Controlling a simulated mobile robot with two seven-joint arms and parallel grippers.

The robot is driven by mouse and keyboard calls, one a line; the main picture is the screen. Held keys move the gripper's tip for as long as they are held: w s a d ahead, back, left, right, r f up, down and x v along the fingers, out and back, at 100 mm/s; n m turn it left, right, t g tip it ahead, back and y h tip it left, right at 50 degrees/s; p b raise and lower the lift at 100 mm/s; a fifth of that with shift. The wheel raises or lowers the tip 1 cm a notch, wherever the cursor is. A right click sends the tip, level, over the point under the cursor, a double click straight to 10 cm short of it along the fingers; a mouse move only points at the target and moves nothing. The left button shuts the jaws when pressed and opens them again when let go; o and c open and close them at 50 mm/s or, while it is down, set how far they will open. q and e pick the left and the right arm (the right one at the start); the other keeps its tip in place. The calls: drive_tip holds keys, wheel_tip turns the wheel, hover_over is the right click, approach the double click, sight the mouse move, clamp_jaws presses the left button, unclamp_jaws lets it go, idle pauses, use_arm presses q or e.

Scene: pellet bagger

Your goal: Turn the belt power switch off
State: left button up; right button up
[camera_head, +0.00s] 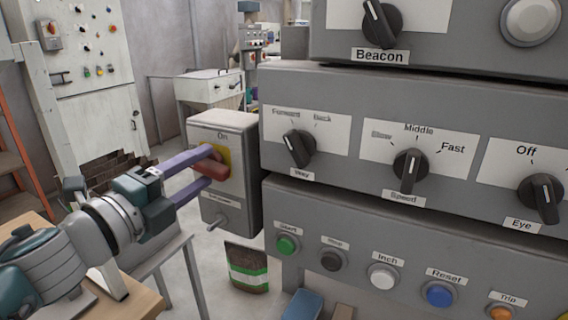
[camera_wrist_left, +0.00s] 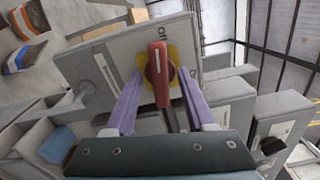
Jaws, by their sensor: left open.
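The belt power switch is a red handle (camera_head: 212,170) on a yellow plate on the front of a grey box (camera_head: 222,204). The word "On" is printed above the plate. The red handle also shows in the wrist view (camera_wrist_left: 160,82), with the yellow plate behind it. My left gripper (camera_head: 207,168) is open, with its purple fingers on either side of the handle, one above and one below in the head view. I cannot tell whether either finger touches the handle. My right gripper is not in view.
A grey control panel (camera_head: 350,222) with black knobs and coloured buttons stands close to the right of the switch box. A small lever (camera_head: 219,221) sticks out low on the box. A bag (camera_head: 246,268) stands on the floor below.

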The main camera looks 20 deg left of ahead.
use_arm(q)
clamp_jaws()
drive_tip(key=shift+n, duration=0.4)
drive_tip(key=shift+n+p, duration=0.3)
drive_tip(key=shift+n, duration=0.4)
unclamp_jaws()
